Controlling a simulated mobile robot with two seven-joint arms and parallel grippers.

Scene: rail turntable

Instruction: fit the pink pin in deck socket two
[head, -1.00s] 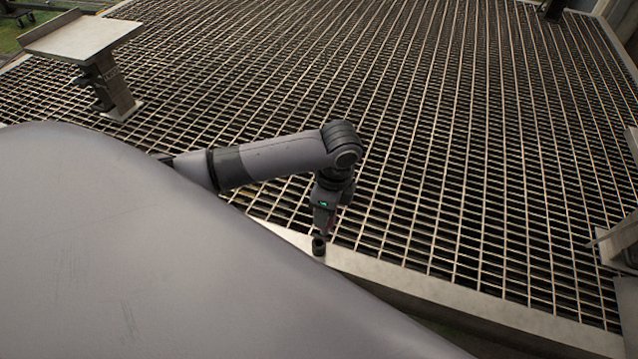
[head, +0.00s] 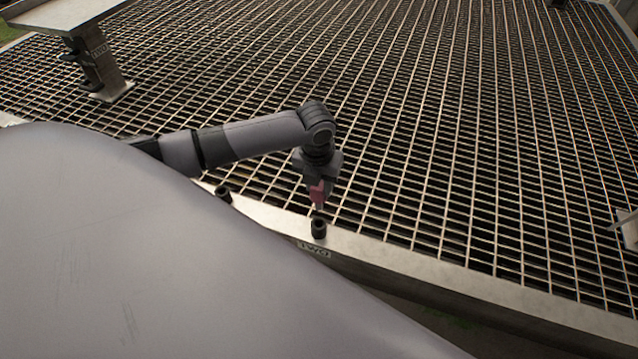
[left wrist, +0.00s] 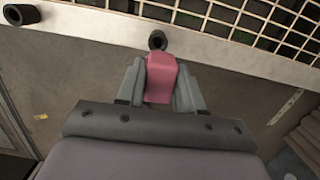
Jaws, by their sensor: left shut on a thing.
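My left gripper (head: 318,190) is shut on the pink pin (head: 317,194), which points down just above deck socket two (head: 319,228). The socket is a short dark cylinder with a hole, on the pale deck edge beside a "TWO" label (head: 314,249). In the left wrist view the pink pin (left wrist: 161,78) sits between the two grey fingers (left wrist: 160,90). The dark socket ring (left wrist: 158,40) shows just beyond the pin. The pin's lower end looks apart from the socket, though the exact gap is hard to tell. My right gripper is not in view.
A second dark socket (head: 223,194) stands on the deck edge to the left; a socket also shows at the upper left in the wrist view (left wrist: 22,14). Open metal grating (head: 440,130) lies behind. A pedestal with a flat top (head: 95,60) stands at the back left.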

